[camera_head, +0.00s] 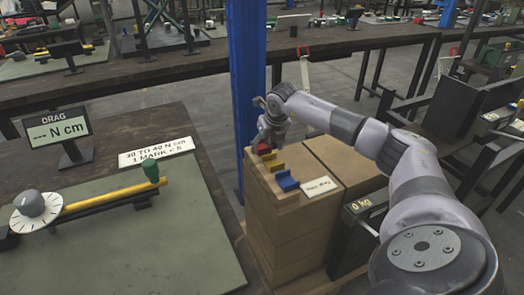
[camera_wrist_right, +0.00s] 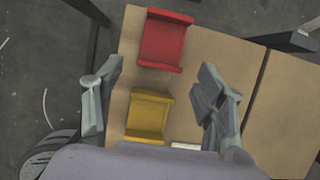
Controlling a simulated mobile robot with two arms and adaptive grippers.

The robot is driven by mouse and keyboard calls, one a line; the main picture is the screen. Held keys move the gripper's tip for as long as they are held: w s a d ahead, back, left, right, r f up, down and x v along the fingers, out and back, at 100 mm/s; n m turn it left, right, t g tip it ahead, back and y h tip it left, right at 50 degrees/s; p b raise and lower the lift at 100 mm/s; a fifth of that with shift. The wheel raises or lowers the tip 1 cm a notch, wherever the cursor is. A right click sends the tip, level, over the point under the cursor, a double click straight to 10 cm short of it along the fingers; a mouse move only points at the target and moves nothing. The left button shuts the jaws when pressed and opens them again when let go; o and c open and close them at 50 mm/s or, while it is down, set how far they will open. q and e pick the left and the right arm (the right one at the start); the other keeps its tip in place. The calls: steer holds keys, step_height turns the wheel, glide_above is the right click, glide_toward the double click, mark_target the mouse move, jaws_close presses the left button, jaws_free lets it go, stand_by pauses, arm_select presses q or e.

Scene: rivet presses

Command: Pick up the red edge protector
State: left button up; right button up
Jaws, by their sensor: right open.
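The red edge protector (camera_head: 264,149) lies on top of a stack of brown boxes, at the far end of a row of three. In the right wrist view the red edge protector (camera_wrist_right: 165,40) is an L-shaped piece near the top, ahead of the fingertips. My right gripper (camera_head: 270,125) is just above the far end of the row. In the wrist view my right gripper (camera_wrist_right: 160,85) is open, its fingers apart, with nothing held. The yellow edge protector (camera_wrist_right: 149,116) shows between the fingers, lower down. My left gripper is not in view.
The yellow (camera_head: 272,167) and blue (camera_head: 287,182) edge protectors lie beside a white label (camera_head: 319,187) on the boxes (camera_head: 315,225). A blue post (camera_head: 246,80) stands close behind. A workbench (camera_head: 150,245) with a drag gauge is at left.

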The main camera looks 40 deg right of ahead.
steer(key=shift+x, duration=0.8)
steer(key=shift+c, duration=0.2)
steer(key=c, duration=1.2)
